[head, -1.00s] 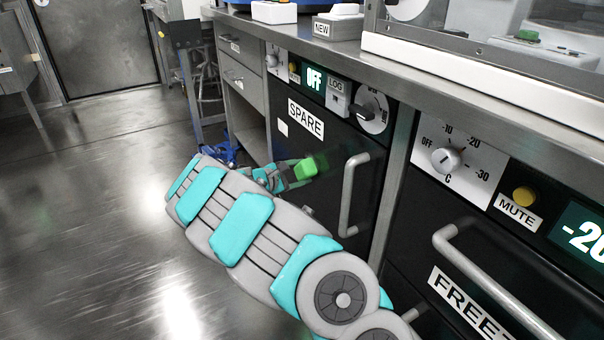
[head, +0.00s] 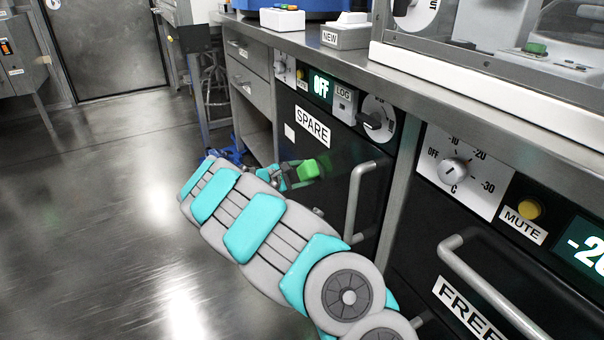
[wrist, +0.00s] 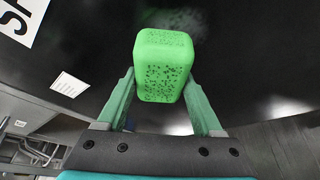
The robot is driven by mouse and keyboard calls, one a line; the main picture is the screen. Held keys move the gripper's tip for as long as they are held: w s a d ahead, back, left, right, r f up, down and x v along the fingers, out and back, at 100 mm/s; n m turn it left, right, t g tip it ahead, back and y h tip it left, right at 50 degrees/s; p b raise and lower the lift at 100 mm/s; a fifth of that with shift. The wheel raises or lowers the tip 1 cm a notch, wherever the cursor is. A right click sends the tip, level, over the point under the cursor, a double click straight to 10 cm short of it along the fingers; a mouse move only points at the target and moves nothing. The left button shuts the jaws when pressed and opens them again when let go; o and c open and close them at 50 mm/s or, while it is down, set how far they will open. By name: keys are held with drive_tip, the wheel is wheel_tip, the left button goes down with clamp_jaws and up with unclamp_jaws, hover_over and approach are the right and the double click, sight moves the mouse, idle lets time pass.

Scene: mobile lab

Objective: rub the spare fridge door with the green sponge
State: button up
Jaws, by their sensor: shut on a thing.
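The green sponge (wrist: 163,66) is in my gripper (wrist: 163,90), whose two green fingers are shut on its sides in the wrist view. In the head view the sponge (head: 309,168) is a small green block at the end of my arm, close to the spare fridge door (head: 335,170). The door is black and shut, with a white SPARE label (head: 312,124) and a vertical grey handle (head: 358,198) right of the sponge. In the wrist view a pale smudge shows on the dark door (wrist: 240,60) just beyond the sponge. I cannot tell whether the sponge touches the door.
The freezer door handle (head: 490,285) juts out at the lower right. A steel counter (head: 480,95) runs above both doors. Drawers (head: 250,85) stand left of the spare fridge. The floor (head: 100,220) at the left is clear.

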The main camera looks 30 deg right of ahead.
sight(322, 181)
drive_tip(key=shift+s+d+b, duration=0.15)
drive_tip(key=shift+s+b, duration=0.3)
drive_tip(key=shift+s, duration=1.15)
drive_tip(key=shift+s+d+b, duration=0.15)
drive_tip(key=shift+s+b, duration=0.25)
drive_tip(key=shift+s, duration=1.15)
drive_tip(key=shift+w+a+p, duration=0.15)
drive_tip(key=shift+w+p, duration=0.65)
drive_tip(key=shift+w, duration=1.05)
drive_tip(key=shift+w+p, duration=0.45)
drive_tip(key=shift+w, duration=1.6)
drive_tip(key=shift+s+a+p, duration=0.15)
drive_tip(key=shift+a+p, duration=0.25)
drive_tip(key=shift+a, duration=2.5)
drive_tip(key=shift+a, duration=0.1)
drive_tip(key=a, duration=0.3)
drive_tip(key=shift+d, duration=0.1)
